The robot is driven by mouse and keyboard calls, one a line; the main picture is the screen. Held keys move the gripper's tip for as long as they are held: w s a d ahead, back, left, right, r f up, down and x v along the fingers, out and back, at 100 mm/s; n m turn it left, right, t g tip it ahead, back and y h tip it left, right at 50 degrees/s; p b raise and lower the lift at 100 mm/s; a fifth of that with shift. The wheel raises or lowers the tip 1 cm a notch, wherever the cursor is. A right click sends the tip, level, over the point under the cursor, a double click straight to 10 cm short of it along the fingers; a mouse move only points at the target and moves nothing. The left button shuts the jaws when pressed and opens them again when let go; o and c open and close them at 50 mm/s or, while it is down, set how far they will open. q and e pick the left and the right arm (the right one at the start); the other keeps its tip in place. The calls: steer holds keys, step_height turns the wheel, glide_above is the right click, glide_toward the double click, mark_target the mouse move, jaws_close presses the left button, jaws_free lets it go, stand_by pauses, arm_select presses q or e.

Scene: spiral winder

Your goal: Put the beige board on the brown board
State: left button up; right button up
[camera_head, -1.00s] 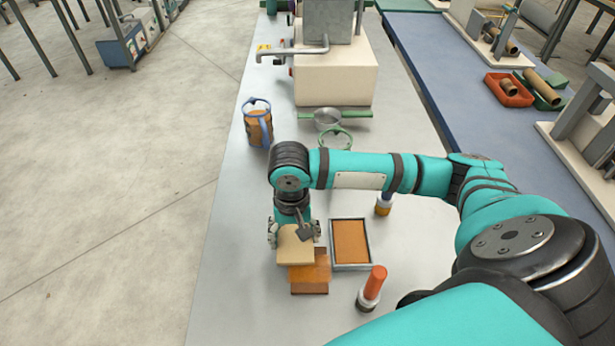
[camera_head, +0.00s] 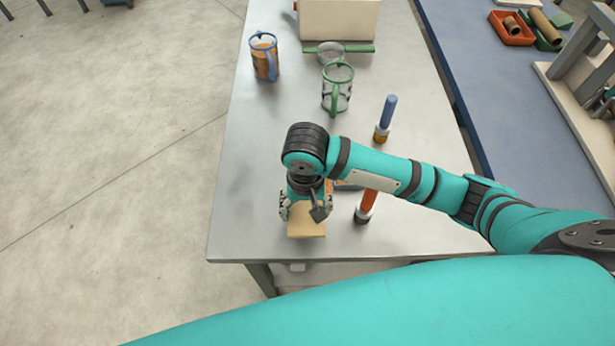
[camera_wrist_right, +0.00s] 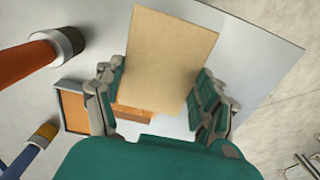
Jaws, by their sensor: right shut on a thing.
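My right gripper (camera_head: 306,209) is shut on the beige board (camera_head: 306,222). It holds the board flat-looking near the front edge of the table; the board fills the middle of the right wrist view (camera_wrist_right: 168,60) between the two fingers. The brown board (camera_wrist_right: 136,113) shows partly below the beige board in that view, on the wrist side. In the head view my arm hides it, except for a sliver (camera_head: 328,187) to the right of the gripper. The height gap between the boards cannot be judged. My left gripper is not in view.
A framed orange tray (camera_wrist_right: 74,108) lies beside the brown board. A blue-handled container (camera_head: 265,58) and a green-handled jug (camera_head: 337,90) are farther back. The left table side is clear.

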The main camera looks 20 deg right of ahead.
steer(key=w, duration=0.3)
steer(key=w+d, duration=0.1)
steer(key=w, duration=0.5)
steer(key=shift+d+f+p, duration=0.25)
steer(key=shift+f+p, duration=0.1)
steer(key=shift+p, duration=0.05)
steer(key=shift+w+d+f, duration=0.1)
steer(key=shift+w+f, duration=0.15)
steer(key=shift+f, duration=0.05)
steer(key=shift+f+p, duration=0.35)
steer(key=shift+f, duration=1.2)
steer(key=shift+f, duration=0.1)
steer(key=o, duration=1.1)
steer(key=shift+o, duration=0.2)
step_height(320, 180, up, 12)
steer(key=shift+b, duration=0.3)
